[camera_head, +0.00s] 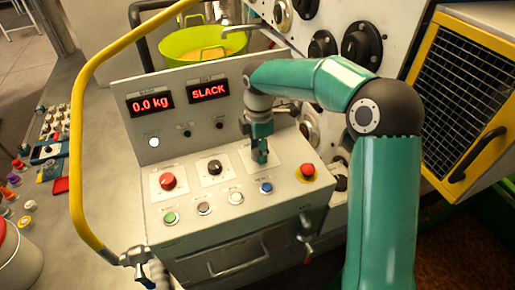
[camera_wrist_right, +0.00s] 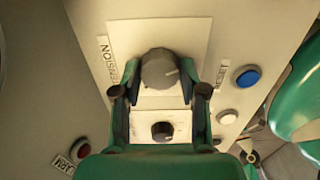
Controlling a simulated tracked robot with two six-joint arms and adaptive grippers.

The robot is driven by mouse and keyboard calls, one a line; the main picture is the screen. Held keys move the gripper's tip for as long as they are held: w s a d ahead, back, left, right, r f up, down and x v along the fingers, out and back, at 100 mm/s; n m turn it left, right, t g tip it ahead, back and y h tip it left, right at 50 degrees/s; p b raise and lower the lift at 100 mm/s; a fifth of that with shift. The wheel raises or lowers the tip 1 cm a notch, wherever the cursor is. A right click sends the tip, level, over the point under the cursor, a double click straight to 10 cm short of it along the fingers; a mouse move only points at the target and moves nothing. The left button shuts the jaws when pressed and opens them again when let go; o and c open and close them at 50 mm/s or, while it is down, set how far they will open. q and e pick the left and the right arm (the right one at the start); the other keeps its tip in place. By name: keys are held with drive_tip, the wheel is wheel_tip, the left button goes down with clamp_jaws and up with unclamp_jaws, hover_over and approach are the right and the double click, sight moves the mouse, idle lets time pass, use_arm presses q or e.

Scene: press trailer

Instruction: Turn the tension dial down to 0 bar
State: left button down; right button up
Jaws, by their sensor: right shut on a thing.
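The grey tension dial (camera_wrist_right: 159,69) sits on a white plate beside a TENSION label in the right wrist view. A light pointer mark shows on its right side. My right gripper (camera_wrist_right: 160,92) has one finger on each side of the dial and is shut on it. In the head view my right gripper (camera_head: 261,152) points down at the sloped panel and hides the dial. Above the panel, red displays read 0.0 kg (camera_head: 150,104) and SLACK (camera_head: 209,90). My left gripper is not in view.
The panel also holds a black knob (camera_head: 214,167), a red button (camera_head: 168,181), a blue button (camera_head: 266,188) and a red stop button (camera_head: 307,171). A yellow rail (camera_head: 77,150) curves along the left. A green tub (camera_head: 200,44) stands behind.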

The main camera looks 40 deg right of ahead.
drive_tip(key=shift+w+r+n, duration=0.1)
drive_tip(key=shift+n, duration=0.7)
drive_tip(key=o, duration=1.1)
drive_tip(key=shift+o, duration=0.2)
wheel_tip(320, 180, up, 12)
drive_tip(key=shift+f, duration=0.2)
